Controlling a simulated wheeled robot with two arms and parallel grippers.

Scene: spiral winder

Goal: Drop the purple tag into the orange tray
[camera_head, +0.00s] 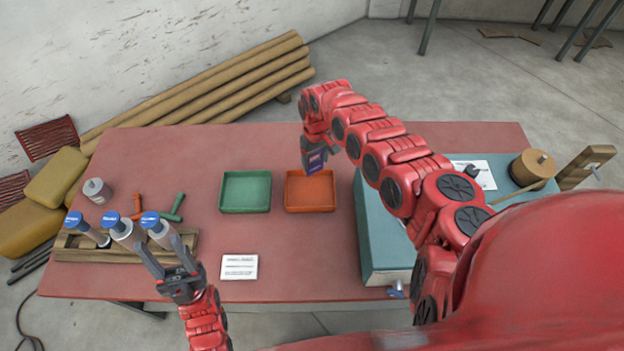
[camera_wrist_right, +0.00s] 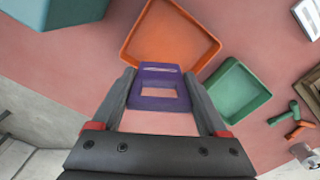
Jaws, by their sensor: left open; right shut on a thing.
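The purple tag (camera_head: 315,161) is held in my right gripper (camera_head: 315,158), above the back edge of the orange tray (camera_head: 310,203). In the right wrist view the purple tag (camera_wrist_right: 158,88) sits between the two fingers, with a rectangular opening through it. The orange tray (camera_wrist_right: 168,38) lies just beyond the tag there and looks empty. The tag appears to be in the air, not resting in the tray. My left gripper (camera_head: 168,257) is open and empty, in front of the bottles at the left.
A green tray (camera_head: 246,192) stands left of the orange tray. A teal machine (camera_head: 385,240) stands to the right, partly behind my right arm. Several bottles (camera_head: 121,231) stand in a wooden rack (camera_head: 90,253). A white card (camera_head: 239,267) lies at the front; red table around it is clear.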

